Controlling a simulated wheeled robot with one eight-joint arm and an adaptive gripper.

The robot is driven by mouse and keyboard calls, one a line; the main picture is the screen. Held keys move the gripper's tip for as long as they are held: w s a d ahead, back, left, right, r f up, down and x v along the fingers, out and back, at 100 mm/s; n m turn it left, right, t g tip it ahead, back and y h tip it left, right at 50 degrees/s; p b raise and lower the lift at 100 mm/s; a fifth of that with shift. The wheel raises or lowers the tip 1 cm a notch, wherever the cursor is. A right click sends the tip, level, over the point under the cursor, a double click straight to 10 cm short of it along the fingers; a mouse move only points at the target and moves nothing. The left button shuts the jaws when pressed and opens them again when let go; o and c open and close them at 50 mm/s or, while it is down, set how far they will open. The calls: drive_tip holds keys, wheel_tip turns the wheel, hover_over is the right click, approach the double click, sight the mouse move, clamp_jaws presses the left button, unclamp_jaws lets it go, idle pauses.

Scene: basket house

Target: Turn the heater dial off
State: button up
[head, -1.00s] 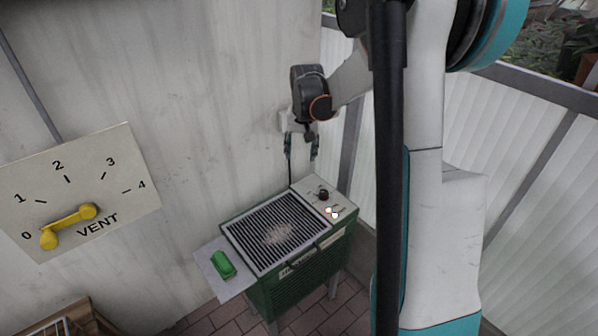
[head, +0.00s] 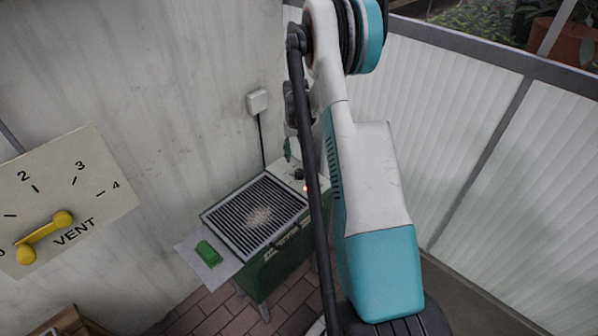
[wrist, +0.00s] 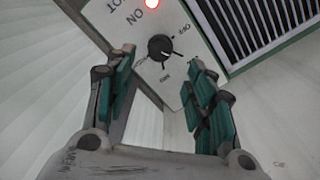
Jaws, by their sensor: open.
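The heater (head: 262,262) is a green box with a striped top grille, standing by the wall in the head view. Its black round dial (wrist: 161,48) sits on a pale panel in the wrist view, with small print around it that is hard to read. A red light (wrist: 152,3) glows on the panel beside the word "HOT". My gripper (wrist: 163,62) is open, its teal-padded fingers spread to either side below the dial, apart from it. In the head view my arm hides most of the gripper and part of the panel.
A green block (head: 208,252) lies on the shelf (head: 190,250) at the heater's left side. A yellow vent lever (head: 45,238) is on a wall plate at the left. A white socket box (head: 257,101) with a cable is on the wall behind. A ribbed white wall stands at the right.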

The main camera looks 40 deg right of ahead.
sight(299, 172)
wheel_tip(299, 172, down, 8)
drive_tip(key=shift+s+f+b, duration=0.1)
drive_tip(key=shift+b, duration=0.85)
drive_tip(key=c, duration=1.1)
